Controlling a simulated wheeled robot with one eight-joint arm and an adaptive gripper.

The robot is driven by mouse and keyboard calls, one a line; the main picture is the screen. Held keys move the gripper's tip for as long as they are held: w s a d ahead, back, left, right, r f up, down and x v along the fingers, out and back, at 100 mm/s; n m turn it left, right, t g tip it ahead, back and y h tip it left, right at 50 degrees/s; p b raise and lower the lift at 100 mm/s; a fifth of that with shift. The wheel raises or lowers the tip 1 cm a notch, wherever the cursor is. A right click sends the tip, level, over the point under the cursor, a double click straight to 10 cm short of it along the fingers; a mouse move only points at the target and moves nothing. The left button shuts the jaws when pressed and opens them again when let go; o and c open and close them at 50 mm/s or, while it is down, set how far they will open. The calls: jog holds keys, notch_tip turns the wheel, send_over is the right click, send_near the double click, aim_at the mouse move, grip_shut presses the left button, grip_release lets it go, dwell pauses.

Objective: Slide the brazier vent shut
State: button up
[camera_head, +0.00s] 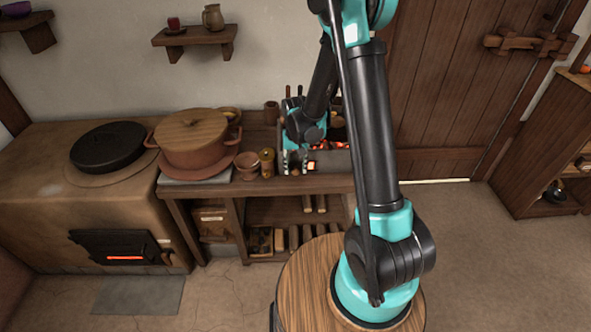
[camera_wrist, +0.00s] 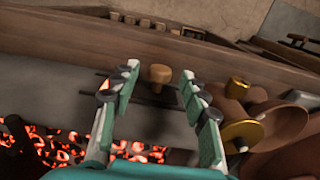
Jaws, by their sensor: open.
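The brazier (camera_head: 338,157) is a grey metal box of glowing coals on the wooden bench, partly hidden behind my arm. Its grey wall (camera_wrist: 45,85) and red coals (camera_wrist: 60,150) fill the left and lower wrist view. A small wooden knob (camera_wrist: 160,73), apparently the vent's handle, stands on thin dark rails at this wall. An orange glow (camera_head: 312,165) shows on the brazier's front, just right of my gripper (camera_head: 295,166). In the wrist view my gripper (camera_wrist: 159,82) is open, its fingers on either side of the knob, with gaps visible on both sides.
A brass-coloured spool-like jar (camera_wrist: 240,132) and brown bowls (camera_wrist: 280,122) stand close beside the right finger. In the head view, the jar (camera_head: 267,162), a bowl (camera_head: 247,165) and a large lidded pot (camera_head: 193,140) are left of my gripper. The floor in front is clear.

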jog(key=shift+f, duration=0.6)
jog(key=shift+c, duration=0.3)
grip_shut()
